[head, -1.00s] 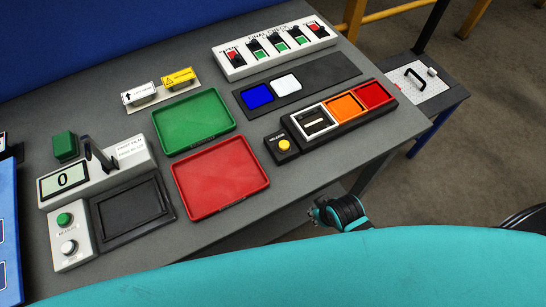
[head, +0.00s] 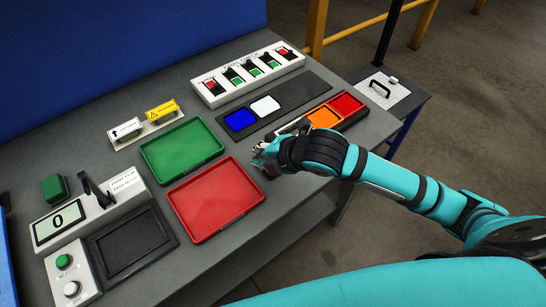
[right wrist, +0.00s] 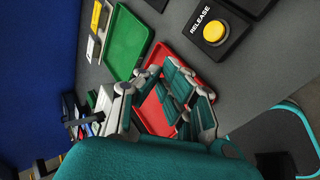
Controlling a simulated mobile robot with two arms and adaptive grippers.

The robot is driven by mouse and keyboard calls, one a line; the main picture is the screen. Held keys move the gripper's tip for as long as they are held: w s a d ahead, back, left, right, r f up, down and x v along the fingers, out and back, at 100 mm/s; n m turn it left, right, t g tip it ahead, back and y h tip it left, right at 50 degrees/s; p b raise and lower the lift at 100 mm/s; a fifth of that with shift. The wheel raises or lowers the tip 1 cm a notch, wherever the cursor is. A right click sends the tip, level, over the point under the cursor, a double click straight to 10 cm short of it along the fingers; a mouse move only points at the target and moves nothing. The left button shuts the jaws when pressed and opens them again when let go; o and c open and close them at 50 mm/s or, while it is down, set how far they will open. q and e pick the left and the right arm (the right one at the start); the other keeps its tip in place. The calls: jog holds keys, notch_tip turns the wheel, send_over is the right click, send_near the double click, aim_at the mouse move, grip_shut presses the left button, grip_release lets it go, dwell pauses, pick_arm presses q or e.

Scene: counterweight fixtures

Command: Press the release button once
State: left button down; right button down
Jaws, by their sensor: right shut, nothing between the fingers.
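The release button is a round yellow button (right wrist: 214,33) on a small black box (right wrist: 232,45) marked "RELEASE". It shows at the upper right of the right wrist view, and in the head view my right gripper and wrist hide it. My right gripper (head: 261,157) is over the front part of the table, near the red tray's right corner. In the right wrist view its fingers (right wrist: 165,78) are shut and empty, to the left of the button and apart from it. My left gripper is not in view.
The red tray (head: 183,217) and green tray (head: 151,150) lie left of my right gripper. A black holder with orange (head: 323,117) and red (head: 345,104) squares sits behind my right wrist. A white switch panel (head: 213,101) stands at the back.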

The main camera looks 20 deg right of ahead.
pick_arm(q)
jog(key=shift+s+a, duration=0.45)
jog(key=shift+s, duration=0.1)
pick_arm(e)
jog(key=w+d+r+n, duration=0.4)
jog(key=d+n, duration=0.1)
jog(key=n, duration=0.2)
jog(key=shift+w+h, duration=0.3)
jog(key=shift+w, duration=0.1)
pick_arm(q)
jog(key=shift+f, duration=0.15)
